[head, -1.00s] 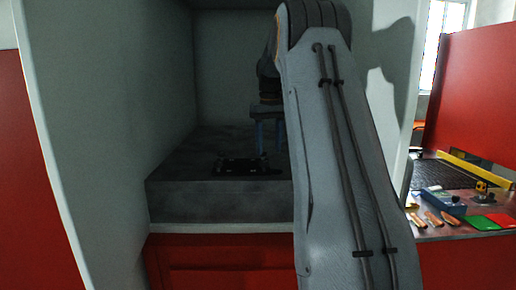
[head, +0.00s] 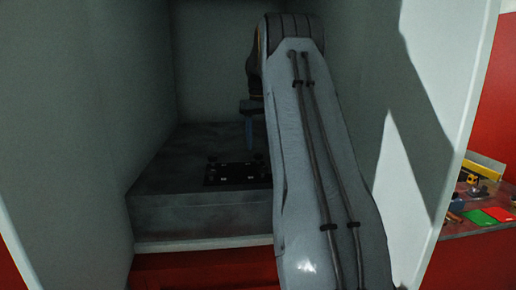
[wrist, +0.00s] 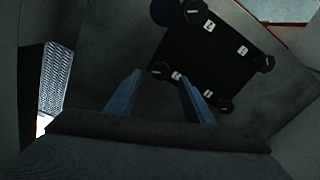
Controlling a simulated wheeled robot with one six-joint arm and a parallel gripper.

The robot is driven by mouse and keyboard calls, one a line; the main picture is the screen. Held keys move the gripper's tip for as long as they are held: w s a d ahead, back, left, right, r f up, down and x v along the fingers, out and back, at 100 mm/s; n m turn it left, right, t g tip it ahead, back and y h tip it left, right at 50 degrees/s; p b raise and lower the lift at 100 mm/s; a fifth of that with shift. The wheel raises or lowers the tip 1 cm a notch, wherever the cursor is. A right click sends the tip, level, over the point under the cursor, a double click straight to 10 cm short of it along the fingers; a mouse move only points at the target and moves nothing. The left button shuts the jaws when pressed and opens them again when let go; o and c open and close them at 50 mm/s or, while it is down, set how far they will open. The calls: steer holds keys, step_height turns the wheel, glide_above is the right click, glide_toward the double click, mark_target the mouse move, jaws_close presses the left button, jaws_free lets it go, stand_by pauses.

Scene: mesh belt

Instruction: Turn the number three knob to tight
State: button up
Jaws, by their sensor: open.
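A dark panel (head: 238,174) lies on the grey block inside the recess; small dark knobs sit at its edges. In the wrist view the panel (wrist: 215,60) appears tilted, with knobs (wrist: 263,64) near its corners and small white number labels beside them. One label looks like a 2; the others are too small to read surely, so I cannot tell which knob is number three. My gripper (wrist: 160,75) is open and empty, its two blue fingers apart, pointing towards the panel's near edge. In the head view a blue finger (head: 248,134) hangs above the panel, clear of it.
The grey block (head: 165,205) fills the recess floor, with pale walls (head: 70,120) close on both sides. My arm hides the block's right part. A bench with red and green pieces (head: 480,217) stands outside at the right.

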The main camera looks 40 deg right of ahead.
mark_target(258, 154)
steer(key=shift+a+f+p, duration=0.1)
steer(key=shift+f+p, duration=0.55)
steer(key=shift+f, duration=1.45)
steer(key=shift+c, duration=0.5)
steer(key=c, duration=1)
steer(key=shift+o, duration=0.3)
steer(key=shift+m, duration=0.3)
steer(key=m+b, duration=0.1)
steer(key=m, duration=0.3)
steer(key=shift+m, duration=0.3)
steer(key=m, duration=0.4)
steer(key=shift+w+r+m+b, duration=0.1)
steer(key=shift+m+b, duration=0.2)
steer(key=shift+m, duration=0.1)
